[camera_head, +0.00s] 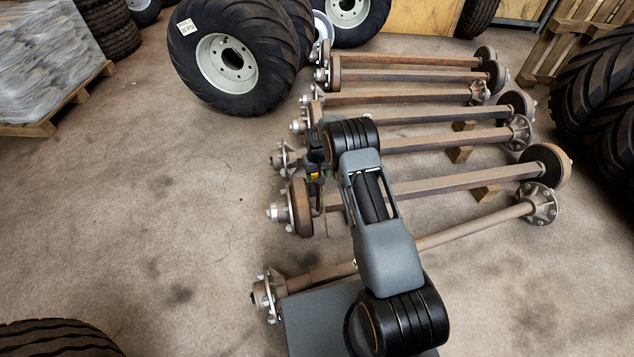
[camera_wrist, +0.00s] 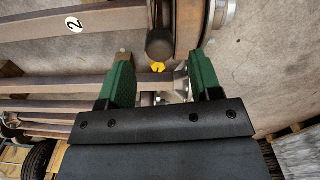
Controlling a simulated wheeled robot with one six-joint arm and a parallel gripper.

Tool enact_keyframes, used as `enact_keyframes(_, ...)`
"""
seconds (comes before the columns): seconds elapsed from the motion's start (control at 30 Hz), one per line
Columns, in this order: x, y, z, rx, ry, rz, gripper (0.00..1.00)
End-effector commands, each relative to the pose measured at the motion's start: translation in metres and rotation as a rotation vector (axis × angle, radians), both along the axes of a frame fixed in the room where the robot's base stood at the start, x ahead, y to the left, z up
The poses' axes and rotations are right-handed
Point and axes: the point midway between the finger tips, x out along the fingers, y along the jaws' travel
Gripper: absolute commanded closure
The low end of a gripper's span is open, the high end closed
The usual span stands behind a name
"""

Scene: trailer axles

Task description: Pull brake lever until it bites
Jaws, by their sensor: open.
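In the wrist view a brake lever (camera_wrist: 160,43) with a dark rounded end stands beside a brown brake drum (camera_wrist: 190,22), at the top middle. My gripper (camera_wrist: 158,62) has two green fingers spread wide, with nothing held between them. The lever's dark end shows just ahead of the gap between the fingertips, apart from both. In the head view my gripper (camera_head: 315,168) is near the left ends of the axles, above a brake drum (camera_head: 300,207); my arm partly hides this spot.
An axle beam (camera_wrist: 40,27) with a round "2" label lies left of the lever. Several rusty axles (camera_head: 440,180) lie in a row, some on wooden blocks (camera_head: 485,193). A large tyre (camera_head: 235,60) stands at the back.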

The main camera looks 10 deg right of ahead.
Motion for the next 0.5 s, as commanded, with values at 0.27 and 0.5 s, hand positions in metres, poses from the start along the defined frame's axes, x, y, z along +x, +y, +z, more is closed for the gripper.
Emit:
enact_keyframes(0.27, 0.0, 0.0, -0.035, 0.0, 0.001, 0.0, 0.41)
enact_keyframes(0.5, 0.0, 0.0, -0.042, 0.0, -0.001, 0.0, 0.41)
